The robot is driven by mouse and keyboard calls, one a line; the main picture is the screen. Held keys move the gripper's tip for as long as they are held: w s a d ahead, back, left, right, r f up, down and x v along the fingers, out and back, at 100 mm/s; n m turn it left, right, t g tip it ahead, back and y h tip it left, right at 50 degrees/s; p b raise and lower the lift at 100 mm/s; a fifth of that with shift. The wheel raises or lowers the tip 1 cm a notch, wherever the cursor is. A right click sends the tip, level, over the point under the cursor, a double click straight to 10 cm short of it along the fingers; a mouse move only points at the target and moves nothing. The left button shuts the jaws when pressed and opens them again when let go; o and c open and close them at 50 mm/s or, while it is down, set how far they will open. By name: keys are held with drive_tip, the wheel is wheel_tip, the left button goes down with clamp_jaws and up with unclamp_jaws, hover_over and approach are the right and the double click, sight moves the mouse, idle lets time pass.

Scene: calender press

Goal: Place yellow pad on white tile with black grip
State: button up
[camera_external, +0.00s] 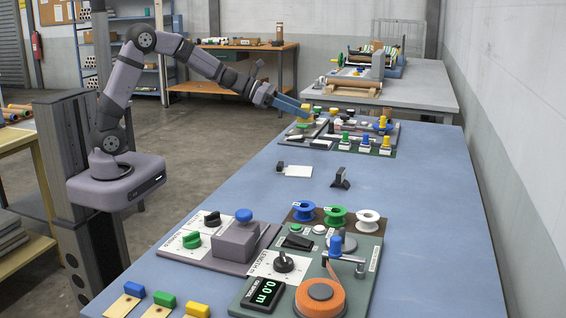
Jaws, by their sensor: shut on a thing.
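My gripper (302,109) is at the far panel, at the back of the blue table. It is shut on a small yellow thing (307,114), which looks like the yellow pad. The pad's edges are small and partly hidden by the fingers, and I cannot tell whether it touches the panel below. The white tile (298,171) lies flat on the open table, nearer the camera than my gripper. Its black grip (280,167) stands at its left end. The tile's top looks bare.
A black stand (340,178) is right of the tile. The far panel holds several coloured knobs, with green (346,137), blue (367,140) and yellow (386,141) grips along its front. A near panel carries spools (336,215) and an orange roll (320,297). The table's right side is clear.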

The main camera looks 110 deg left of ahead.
drive_tip(key=h, duration=0.1)
hover_over(290, 169)
drive_tip(key=a, duration=0.2)
wheel_tip(290, 169, down, 4)
drive_tip(key=shift+d+m+h, duration=0.9)
drive_tip(key=shift+d+m, duration=0.3)
drive_tip(key=shift+f, duration=4.9)
drive_tip(key=shift+f, duration=0.15)
drive_tip(key=o, duration=1)
drive_tip(key=shift+o, duration=0.2)
